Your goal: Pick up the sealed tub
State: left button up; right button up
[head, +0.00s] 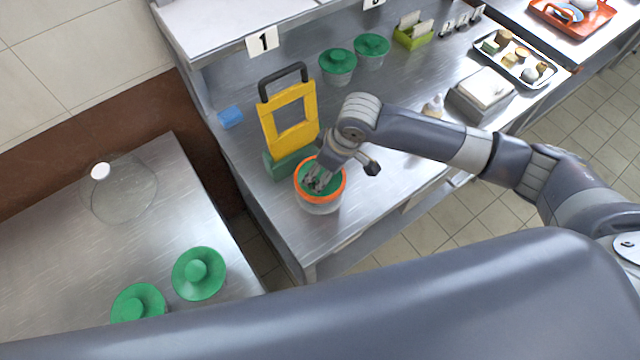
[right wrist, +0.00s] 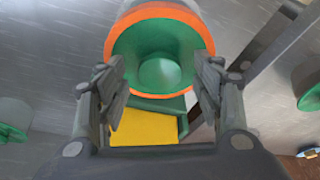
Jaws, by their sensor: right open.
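The tub with an orange band around its green lid (head: 318,207) stands on the steel counter, at the counter's near left part. In the right wrist view its lid (right wrist: 158,65) and round knob lie ahead of the fingers. My right gripper (head: 319,184) is over the lid, partly covering it. Its two fingers are spread on either side of the lid's knob (right wrist: 160,85), with gaps between; I cannot tell how far above the lid they are. My left gripper is not in view.
A yellow frame with a black handle and green base (head: 268,136) stands close behind the tub. Two green-lidded tubs (head: 337,66) (head: 371,50) stand farther back. A glass vessel (head: 120,195) and green lids (head: 198,273) are on the left table. Bare counter lies right of the tub.

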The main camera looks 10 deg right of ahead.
grip_shut()
jog(key=shift+r, duration=0.1)
